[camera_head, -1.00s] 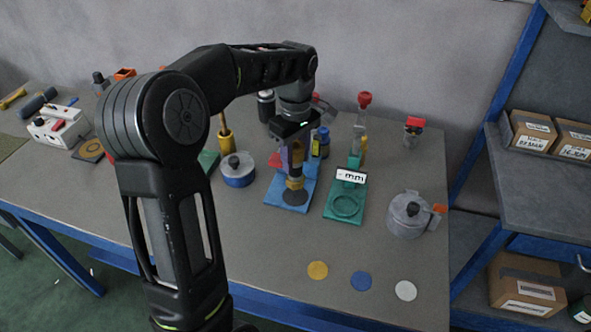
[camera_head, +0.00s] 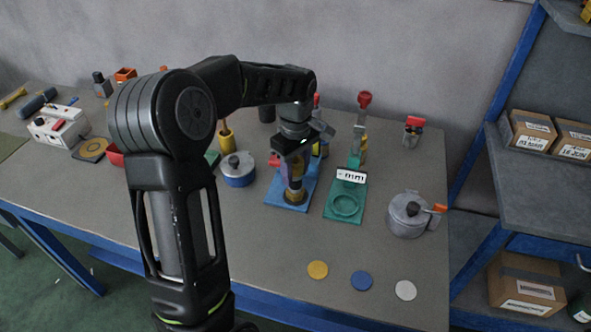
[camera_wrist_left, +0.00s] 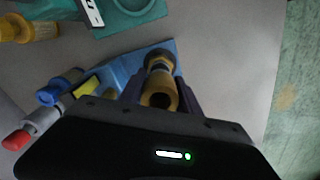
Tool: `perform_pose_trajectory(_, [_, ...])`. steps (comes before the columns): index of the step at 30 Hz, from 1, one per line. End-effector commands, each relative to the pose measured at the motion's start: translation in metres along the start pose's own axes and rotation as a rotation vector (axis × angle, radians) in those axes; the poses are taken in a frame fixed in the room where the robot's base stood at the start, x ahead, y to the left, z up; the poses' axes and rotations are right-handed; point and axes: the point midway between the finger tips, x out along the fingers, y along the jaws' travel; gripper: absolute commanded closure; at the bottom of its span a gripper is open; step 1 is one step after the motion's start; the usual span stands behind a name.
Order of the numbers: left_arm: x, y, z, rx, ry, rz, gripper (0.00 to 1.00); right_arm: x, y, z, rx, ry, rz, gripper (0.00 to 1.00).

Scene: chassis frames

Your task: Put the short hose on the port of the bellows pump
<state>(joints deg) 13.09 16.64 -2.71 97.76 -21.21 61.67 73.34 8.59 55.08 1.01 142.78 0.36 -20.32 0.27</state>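The bellows pump appears to be the dark round part (camera_wrist_left: 160,56) on the blue base plate (camera_head: 281,196). The short hose appears to be the tan hollow piece (camera_wrist_left: 159,92) standing over it, its open end toward the wrist camera; it also shows in the head view (camera_head: 295,185). My left gripper (camera_head: 293,168) points down over the plate. Its fingers (camera_wrist_left: 160,88) lie along both sides of the tan piece and look shut on it. The hose and pump look in line, but the port is hidden, so I cannot tell whether they touch. My right gripper is out of view.
A green stand (camera_head: 345,205) with a display is right of the plate. A blue-sided pot (camera_head: 238,176) is left, a grey lidded pot (camera_head: 408,215) right. Yellow (camera_head: 317,269), blue (camera_head: 361,281) and white (camera_head: 405,290) discs lie at the front.

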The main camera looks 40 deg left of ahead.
Motion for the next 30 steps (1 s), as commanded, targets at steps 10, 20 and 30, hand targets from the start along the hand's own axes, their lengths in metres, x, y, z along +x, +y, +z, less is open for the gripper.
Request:
perform_pose_trajectory(10, [0.000, 0.000, 0.000, 0.000, 0.000, 0.000, 0.41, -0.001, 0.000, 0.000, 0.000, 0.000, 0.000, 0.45])
perform_pose_trajectory(20, [-0.013, 0.001, 0.000, 0.000, 0.001, 0.003, 0.41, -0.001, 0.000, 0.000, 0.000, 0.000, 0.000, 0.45])
perform_pose_trajectory(30, [-0.077, 0.001, 0.000, 0.000, 0.002, 0.005, 0.41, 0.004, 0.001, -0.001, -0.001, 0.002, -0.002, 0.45])
